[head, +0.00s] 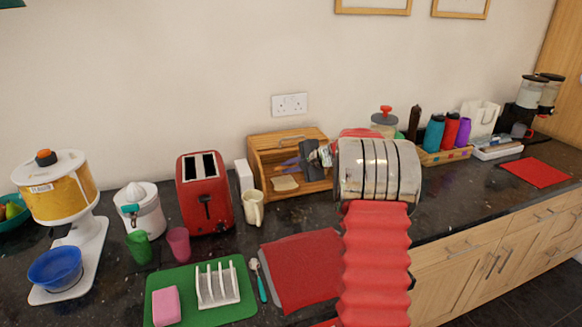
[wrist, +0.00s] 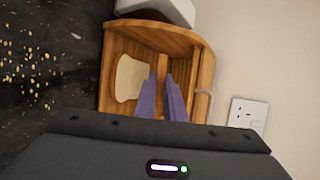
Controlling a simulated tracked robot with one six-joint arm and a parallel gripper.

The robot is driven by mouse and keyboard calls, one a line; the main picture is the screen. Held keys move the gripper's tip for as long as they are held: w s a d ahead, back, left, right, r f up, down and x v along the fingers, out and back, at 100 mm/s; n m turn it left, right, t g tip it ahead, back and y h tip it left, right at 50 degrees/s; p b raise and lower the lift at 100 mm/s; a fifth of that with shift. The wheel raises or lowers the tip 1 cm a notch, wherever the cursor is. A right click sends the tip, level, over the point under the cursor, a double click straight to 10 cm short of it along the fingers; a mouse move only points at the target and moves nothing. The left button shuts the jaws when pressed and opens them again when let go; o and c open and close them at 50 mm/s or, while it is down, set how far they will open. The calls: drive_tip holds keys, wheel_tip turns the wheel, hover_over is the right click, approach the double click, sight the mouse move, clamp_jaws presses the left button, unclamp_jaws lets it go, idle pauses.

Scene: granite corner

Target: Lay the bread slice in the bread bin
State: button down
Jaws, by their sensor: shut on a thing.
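The bread slice (wrist: 130,78) is pale with a brown rim. In the wrist view it shows inside the wooden bread bin (wrist: 205,68), beside the left finger; in the head view the slice (head: 285,183) shows low in the bin's open front. The bread bin (head: 325,187) stands against the wall. My gripper (head: 288,163) reaches into it from the right, with purple fingers just above the slice.
A white box (head: 244,175) and a cream mug (head: 253,208) stand close left of the bin. A red toaster (head: 204,195) is farther left. A red mat (head: 300,268) lies in front. A white socket (head: 290,104) is on the wall above.

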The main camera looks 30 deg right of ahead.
drive_tip(key=shift+w+d+f, duration=0.15)
drive_tip(key=shift+w+f, duration=0.45)
drive_tip(key=shift+w+d+f, duration=0.15)
drive_tip(key=shift+w+f, duration=0.45)
drive_tip(key=c, duration=1.8)
unclamp_jaws()
drive_tip(key=shift+o, duration=0.2)
drive_tip(key=s+a+r, duration=0.1)
drive_tip(key=s+r, duration=0.4)
drive_tip(key=s, duration=0.2)
drive_tip(key=shift+a, duration=0.4)
